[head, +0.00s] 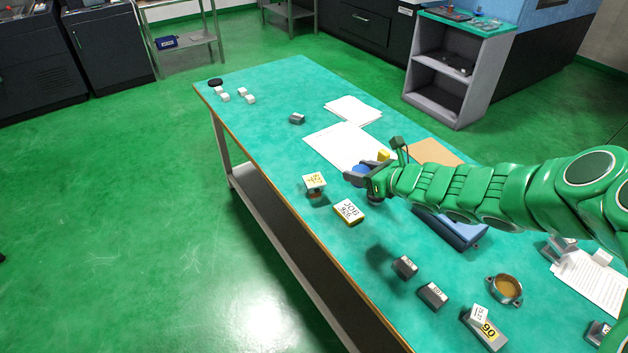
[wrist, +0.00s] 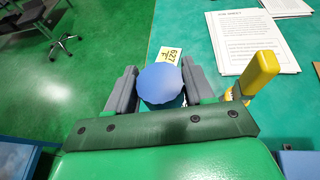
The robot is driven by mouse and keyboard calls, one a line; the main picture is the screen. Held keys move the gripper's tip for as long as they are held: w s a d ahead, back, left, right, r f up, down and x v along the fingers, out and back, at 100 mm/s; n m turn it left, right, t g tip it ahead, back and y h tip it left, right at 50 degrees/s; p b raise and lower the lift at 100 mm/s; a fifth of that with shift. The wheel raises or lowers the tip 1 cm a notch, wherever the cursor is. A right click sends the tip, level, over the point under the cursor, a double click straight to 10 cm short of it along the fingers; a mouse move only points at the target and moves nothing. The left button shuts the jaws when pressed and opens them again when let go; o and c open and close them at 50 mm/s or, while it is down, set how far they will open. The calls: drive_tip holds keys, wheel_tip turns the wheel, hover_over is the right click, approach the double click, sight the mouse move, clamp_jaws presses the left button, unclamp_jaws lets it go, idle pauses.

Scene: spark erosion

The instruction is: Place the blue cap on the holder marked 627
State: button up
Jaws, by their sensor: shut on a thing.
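The blue cap (wrist: 160,84) sits between the two fingers of my gripper (wrist: 160,90), which is shut on it. In the head view the blue cap (head: 359,175) shows at the end of my gripper (head: 362,176), held above the teal table. The holder's white tag with yellow and dark print reads 627 in the wrist view (wrist: 168,55), just beyond the cap; the cap hides whatever lies below it. In the head view a small block with a similar tag (head: 314,181), apparently this holder, stands left of my gripper, apart from the cap.
A yellow-topped item (wrist: 258,75) stands right of my gripper. White papers (head: 345,145) lie behind. Several grey tagged blocks (head: 433,294), a ring-shaped part (head: 506,289) and a blue case (head: 452,228) are at the right.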

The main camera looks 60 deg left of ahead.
drive_tip(key=s+a, duration=0.6)
drive_tip(key=s, duration=0.2)
hover_over(314, 180)
drive_tip(key=shift+n+g, duration=0.3)
drive_tip(key=shift+g, duration=0.1)
drive_tip(key=shift+s+d+f, duration=0.1)
drive_tip(key=shift+d+f, duration=0.05)
drive_tip(key=shift+f, duration=4.2)
drive_tip(key=shift+a+f, duration=0.25)
drive_tip(key=shift+f, duration=1.6)
drive_tip(key=o, duration=1)
drive_tip(key=shift+f, duration=0.1)
